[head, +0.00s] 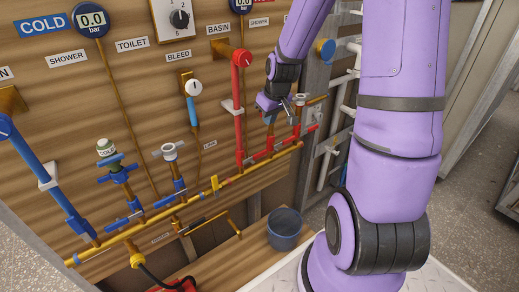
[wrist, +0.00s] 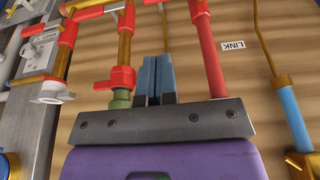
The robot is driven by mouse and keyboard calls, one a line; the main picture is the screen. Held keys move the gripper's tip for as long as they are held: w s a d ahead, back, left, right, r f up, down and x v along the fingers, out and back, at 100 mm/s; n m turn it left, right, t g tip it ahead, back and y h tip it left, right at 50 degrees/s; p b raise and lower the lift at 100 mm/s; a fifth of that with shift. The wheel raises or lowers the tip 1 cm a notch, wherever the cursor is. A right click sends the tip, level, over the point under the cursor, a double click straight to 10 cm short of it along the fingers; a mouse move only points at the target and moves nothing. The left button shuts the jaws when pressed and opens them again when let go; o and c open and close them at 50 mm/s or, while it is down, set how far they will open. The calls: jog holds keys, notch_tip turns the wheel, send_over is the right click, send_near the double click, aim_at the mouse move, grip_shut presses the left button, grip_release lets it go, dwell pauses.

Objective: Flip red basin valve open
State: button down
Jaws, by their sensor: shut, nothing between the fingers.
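A red riser pipe (head: 240,110) with a round red-rimmed knob stands beneath the BASIN label (head: 219,28). My gripper (head: 290,108) is right of the riser, shut and empty. Its fingertips also show in the wrist view (wrist: 150,78); contact is unclear.
A white-capped valve (head: 303,98) with red fittings stands right of my gripper. Blue valves (head: 118,172) and a blue-handled bleed pipe (head: 192,105) are to the left. A dark bucket (head: 284,230) stands below. Brass pipes and the yellow manifold (head: 210,195) cross the wooden panel.

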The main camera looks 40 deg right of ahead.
dwell(0.3)
send_near(261, 152)
jog(key=shift+x, duration=3.6)
